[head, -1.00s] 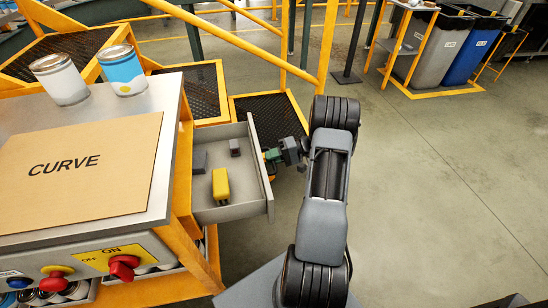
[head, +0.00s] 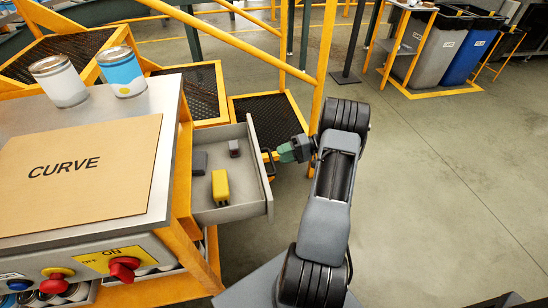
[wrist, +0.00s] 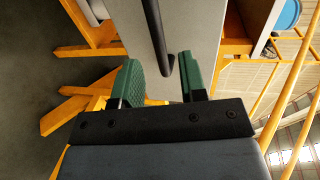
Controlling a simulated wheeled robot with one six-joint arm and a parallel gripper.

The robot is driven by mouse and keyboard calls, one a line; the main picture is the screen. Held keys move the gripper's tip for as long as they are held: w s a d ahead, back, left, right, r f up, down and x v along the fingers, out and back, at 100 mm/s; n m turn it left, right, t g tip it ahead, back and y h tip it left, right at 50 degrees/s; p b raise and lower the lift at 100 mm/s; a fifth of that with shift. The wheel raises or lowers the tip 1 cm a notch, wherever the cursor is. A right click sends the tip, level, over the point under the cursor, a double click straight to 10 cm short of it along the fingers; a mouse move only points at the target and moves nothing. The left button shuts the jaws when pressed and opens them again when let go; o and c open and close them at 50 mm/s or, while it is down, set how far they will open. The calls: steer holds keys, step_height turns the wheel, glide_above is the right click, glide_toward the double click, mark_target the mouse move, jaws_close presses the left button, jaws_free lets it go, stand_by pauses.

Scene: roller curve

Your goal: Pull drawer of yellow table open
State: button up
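The yellow table's drawer (head: 240,211) stands pulled out to the right of the table (head: 184,240) in the head view. Inside it are a yellow block (head: 220,186) and two small grey items (head: 234,148). Its dark bar handle (head: 267,164) is on the outer face; it also shows in the wrist view (wrist: 158,40). My gripper (head: 286,153) is just right of the handle. In the wrist view its green fingers (wrist: 160,80) are spread apart, with the end of the handle bar lying ahead and between them. Neither finger visibly clamps it.
A cardboard sheet marked CURVE (head: 80,172) and two cans (head: 122,72) lie on the tabletop. Red knobs (head: 124,268) are on its front panel. Yellow frames and railing (head: 322,75) stand behind the drawer. The floor (head: 440,180) to the right is clear.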

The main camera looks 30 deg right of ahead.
steer(key=v, duration=0.9)
stand_by(0.4)
step_height(320, 180, down, 5)
steer(key=s+a+m+g+h, duration=0.1)
steer(key=s+m+h, duration=0.1)
steer(key=m, duration=0.2)
steer(key=s+a+r+m+g+h+p, duration=0.1)
steer(key=s+a+r+g+h+p, duration=0.15)
steer(key=a+r+g+p, duration=0.2)
steer(key=s+a+r+n+t+h+p, duration=0.1)
steer(key=s+a+r+n+h+p, duration=0.1)
steer(key=a+r+p, duration=0.3)
steer(key=s+a+r+n+t+h+p, duration=0.1)
steer(key=a+r+n+h+p, duration=0.3)
steer(key=a+r, duration=0.7)
steer(key=s+a+r+n+t+h+p, duration=0.1)
steer(key=s+a+r+n+h+p, duration=0.2)
steer(key=r, duration=1.5)
steer(key=a+h+p, duration=0.1)
steer(key=a+p, duration=0.2)
steer(key=a, duration=0.2)
steer(key=shift+s+t+p, duration=0.2)
steer(key=shift+t+p, duration=0.15)
steer(key=shift+p, duration=0.05)
steer(key=shift+a, duration=0.15)
